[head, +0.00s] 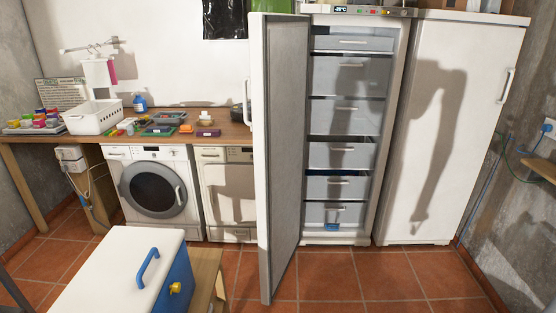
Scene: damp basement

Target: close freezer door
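An upright freezer (397,110) stands at the centre right, with several drawers showing inside. Its door (281,150) is wide open, hinged on the left and swung out towards me, so its narrow edge and grey inner face show. A pale handle is partly visible on the far left side of the door. A small display is lit on the panel above the drawers. Neither of my grippers is in the head view. A dark arm-like shadow falls on the drawers and on the white cabinet beside them.
A closed white cabinet (455,130) adjoins the freezer on the right. A washing machine (153,187) and dishwasher (227,192) stand left under a cluttered worktop (225,131). A cool box (120,270) is at front left. The tiled floor (380,278) before the freezer is clear.

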